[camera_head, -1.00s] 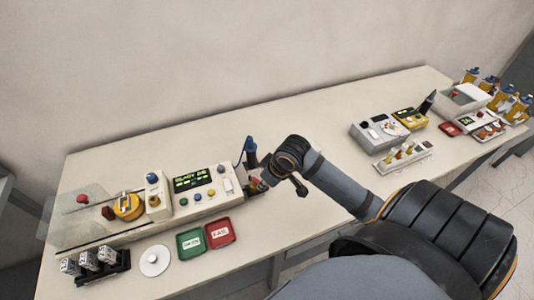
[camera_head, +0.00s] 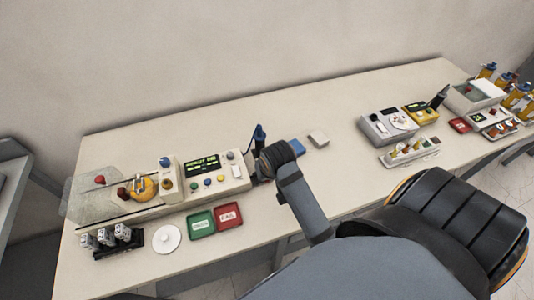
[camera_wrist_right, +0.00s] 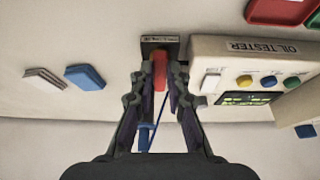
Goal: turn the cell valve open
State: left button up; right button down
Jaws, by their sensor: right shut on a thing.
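A red handle (camera_wrist_right: 160,68) stands out from a dark block with a small label (camera_wrist_right: 159,41) beside the oil tester (camera_wrist_right: 250,70); the label is too small to read, so I cannot confirm it is the cell valve. My right gripper (camera_wrist_right: 160,80) is shut on the red handle, with one finger on each side. In the head view the oil tester (camera_head: 210,178) has a lit display, and my right gripper (camera_head: 258,172) is at its right end, mostly hidden by my wrist. My left gripper is not in view.
A green tray (camera_head: 201,223) and a red tray (camera_head: 229,215) lie in front of the tester. A blue-topped tool (camera_head: 259,135) stands behind my wrist. A blue block (camera_wrist_right: 85,77) and a pale block (camera_head: 318,138) lie close by.

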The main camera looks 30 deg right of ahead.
dwell(0.3)
jog(key=c, duration=1.3)
grip_release()
jog(key=shift+r, duration=0.1)
jog(key=v, duration=0.7)
jog(key=shift+s+a+r, duration=0.1)
jog(key=shift+r, duration=0.05)
